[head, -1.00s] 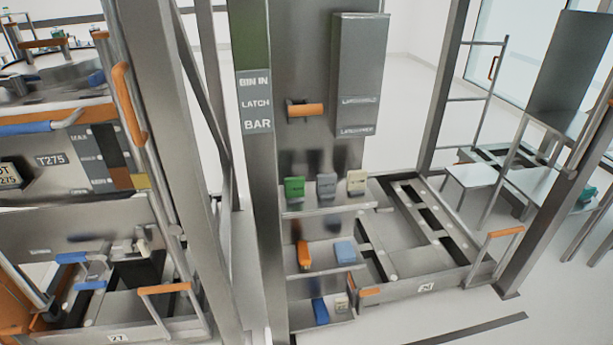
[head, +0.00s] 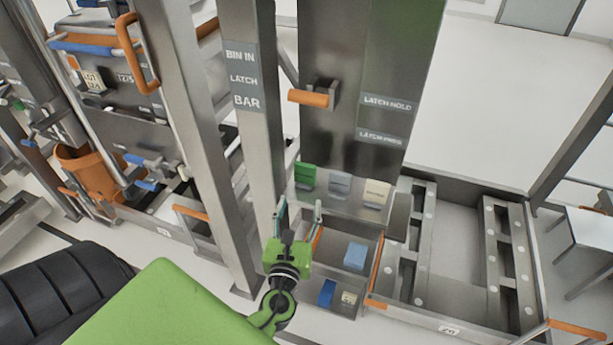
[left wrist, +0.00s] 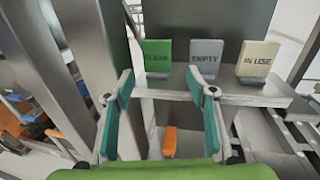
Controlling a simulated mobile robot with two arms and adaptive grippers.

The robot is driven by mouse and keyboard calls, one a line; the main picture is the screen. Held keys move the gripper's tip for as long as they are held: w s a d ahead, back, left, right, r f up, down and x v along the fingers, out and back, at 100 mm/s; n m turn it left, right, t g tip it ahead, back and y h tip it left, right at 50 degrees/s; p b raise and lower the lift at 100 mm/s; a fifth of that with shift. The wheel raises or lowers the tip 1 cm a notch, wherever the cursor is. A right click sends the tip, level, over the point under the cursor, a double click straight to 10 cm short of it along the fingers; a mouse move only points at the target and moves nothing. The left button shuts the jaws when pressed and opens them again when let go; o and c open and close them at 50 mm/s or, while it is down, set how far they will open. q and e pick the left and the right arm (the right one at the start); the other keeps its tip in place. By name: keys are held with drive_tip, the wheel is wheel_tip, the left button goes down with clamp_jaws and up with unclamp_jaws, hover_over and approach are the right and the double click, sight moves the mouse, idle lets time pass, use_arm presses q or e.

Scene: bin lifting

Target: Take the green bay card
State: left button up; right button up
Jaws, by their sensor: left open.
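The green bay card (head: 305,176) stands at the left end of a small grey shelf, beside a grey card (head: 340,183) and a cream card (head: 376,193). In the left wrist view the green card (left wrist: 157,56) is upright, its dark lettering hard to read. My left gripper (head: 298,209) is open and empty, just below and in front of the green card. In the left wrist view its spread fingers (left wrist: 160,86) point towards that card, apart from it. My right gripper is not in view.
Lower shelves hold a blue block (head: 355,256) and a dark blue item (head: 327,293). An orange item (left wrist: 170,141) lies below the card shelf. A metal post (head: 250,150) stands close left. An orange latch handle (head: 309,98) is above.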

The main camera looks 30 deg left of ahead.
sight(305, 169)
use_arm(q)
drive_tip(key=x, duration=0.2)
drive_tip(key=p+x, duration=0.1)
drive_tip(key=x, duration=0.2)
drive_tip(key=r+x, duration=0.1)
drive_tip(key=x, duration=0.2)
drive_tip(key=shift+w+a, duration=0.1)
drive_tip(key=shift+a, duration=0.05)
drive_tip(key=shift+w+a, duration=0.1)
drive_tip(key=shift+w+a+r+p, duration=0.15)
drive_tip(key=shift+w+p, duration=0.1)
drive_tip(key=shift+p, duration=0.15)
drive_tip(key=x, duration=0.3)
drive_tip(key=shift+w+a+p, duration=0.2)
drive_tip(key=shift+w+p, duration=0.05)
drive_tip(key=shift+p, duration=0.1)
drive_tip(key=shift+w+a, duration=0.25)
drive_tip(key=shift+w, duration=0.2)
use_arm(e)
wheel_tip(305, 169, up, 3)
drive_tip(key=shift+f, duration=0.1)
use_arm(q)
drive_tip(key=shift+s, duration=0.1)
drive_tip(key=c, duration=0.9)
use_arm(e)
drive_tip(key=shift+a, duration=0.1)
